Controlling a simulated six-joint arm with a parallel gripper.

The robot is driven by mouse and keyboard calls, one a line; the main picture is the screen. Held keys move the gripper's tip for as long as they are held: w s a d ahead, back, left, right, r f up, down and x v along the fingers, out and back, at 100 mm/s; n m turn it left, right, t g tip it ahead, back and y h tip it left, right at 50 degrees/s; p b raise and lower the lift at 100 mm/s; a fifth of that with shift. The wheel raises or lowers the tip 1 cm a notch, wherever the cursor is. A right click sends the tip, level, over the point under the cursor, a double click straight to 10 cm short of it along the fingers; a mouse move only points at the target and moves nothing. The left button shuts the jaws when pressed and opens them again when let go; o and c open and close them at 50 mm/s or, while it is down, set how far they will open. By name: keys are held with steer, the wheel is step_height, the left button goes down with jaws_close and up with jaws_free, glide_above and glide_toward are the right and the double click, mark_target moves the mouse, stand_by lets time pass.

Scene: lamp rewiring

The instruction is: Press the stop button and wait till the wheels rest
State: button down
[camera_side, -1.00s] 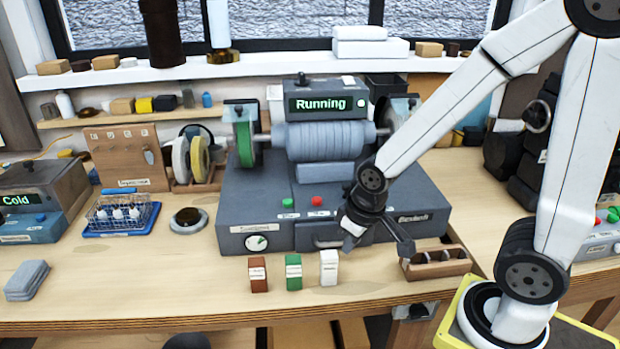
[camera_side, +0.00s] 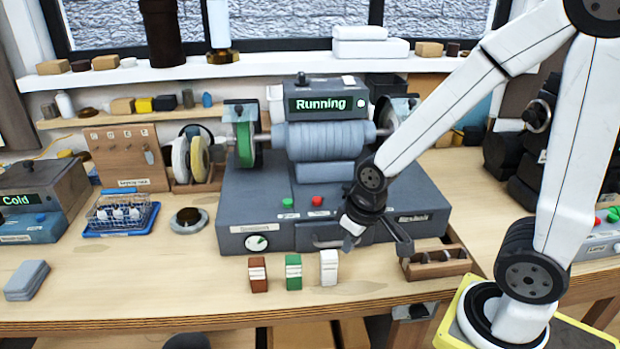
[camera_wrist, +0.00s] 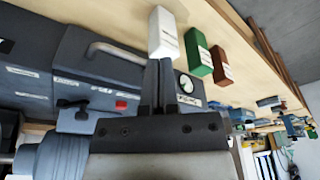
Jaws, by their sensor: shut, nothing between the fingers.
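The grinding machine (camera_side: 240,210) stands mid-bench, with a display (camera_side: 319,104) reading "Running". Its red button (camera_side: 317,201) is on the sloped front panel, right of a green button (camera_side: 287,203). The red button also shows in the wrist view (camera_wrist: 121,105), left of my fingers. My gripper (camera_side: 350,242) is in front of the machine, right of and below the red button in the picture, and apart from it. Its fingers (camera_wrist: 158,72) are shut and empty. A green-edged wheel (camera_side: 244,143) is at the left end of the shaft; the right wheel is partly hidden by my arm.
White (camera_side: 329,267), green (camera_side: 293,272) and brown (camera_side: 257,275) blocks stand before the machine, close to my gripper. A wooden tray (camera_side: 437,263) sits to their right. A handle (camera_side: 325,240) and dial (camera_side: 257,243) are on the machine's front. The bench front left is mostly clear.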

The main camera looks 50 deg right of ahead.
steer(key=w+d+m, duration=0.1)
steer(key=w+m, duration=0.1)
steer(key=m, duration=0.1)
step_height(320, 180, up, 10)
steer(key=m+t+y, duration=0.4)
steer(key=m+t, duration=0.2)
steer(key=m, duration=1.3)
glide_above(321, 199)
steer(key=shift+w+f, duration=0.1)
steer(key=shift+f, duration=0.1)
steer(key=shift+f, duration=0.15)
steer(key=shift+n, duration=0.3)
steer(key=shift+f, duration=4.3)
steer(key=shift+f, duration=0.25)
